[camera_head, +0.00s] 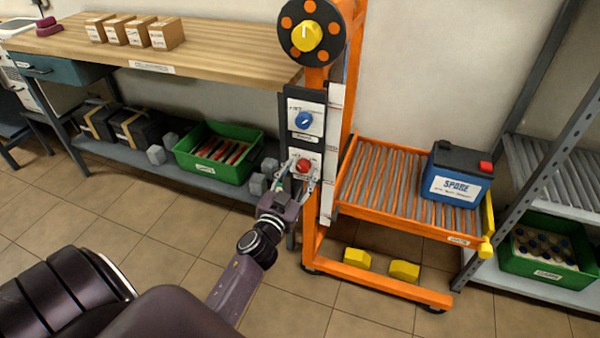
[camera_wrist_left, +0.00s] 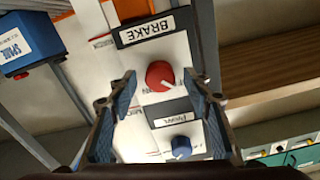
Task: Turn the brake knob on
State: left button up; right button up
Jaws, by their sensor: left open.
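The red brake knob (camera_head: 303,165) sits low on the upright control panel of an orange stand. In the left wrist view, the knob (camera_wrist_left: 160,75) appears beside a dark label reading BRAKE, upside down. Depth to the panel is hard to judge. My right gripper is not in view.
A blue knob (camera_head: 304,119) is above the red one, and a yellow knob on a dark disc (camera_head: 306,36) tops the stand. A roller bed (camera_head: 366,183) with a blue SPARE battery (camera_head: 456,174) extends right. A wooden bench (camera_head: 220,55) and green bin (camera_head: 217,152) are left.

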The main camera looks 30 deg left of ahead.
pick_arm(q)
jog(key=shift+w, duration=0.1)
jog(key=c, duration=1.1)
jog(key=shift+c, duration=0.2)
